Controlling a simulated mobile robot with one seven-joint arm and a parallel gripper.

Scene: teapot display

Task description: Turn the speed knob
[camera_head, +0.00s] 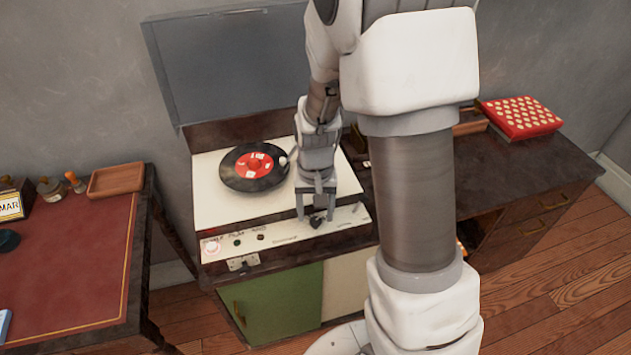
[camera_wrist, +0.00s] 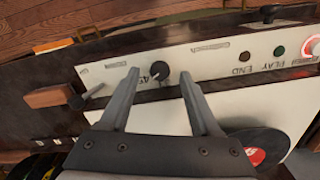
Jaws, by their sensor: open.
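The black speed knob (camera_head: 318,222) sits on the cream control panel (camera_head: 285,238) at the front of the record player. In the wrist view the dark knob (camera_wrist: 160,74) lies just beyond my fingertips, roughly centred between them, with partly hidden lettering beside it. My gripper (camera_head: 316,212) is open and empty, pointing down at the panel from above the knob. Its two fingers also show in the wrist view (camera_wrist: 160,82), one on each side of the knob. I cannot tell whether either finger touches it.
A black record with a red label (camera_head: 254,167) lies on the turntable behind the panel. Small labelled buttons (camera_head: 237,242) line the panel's left end. The raised lid (camera_head: 235,65) stands behind. A red-topped desk (camera_head: 65,260) is left; a dark cabinet (camera_head: 500,185) is right.

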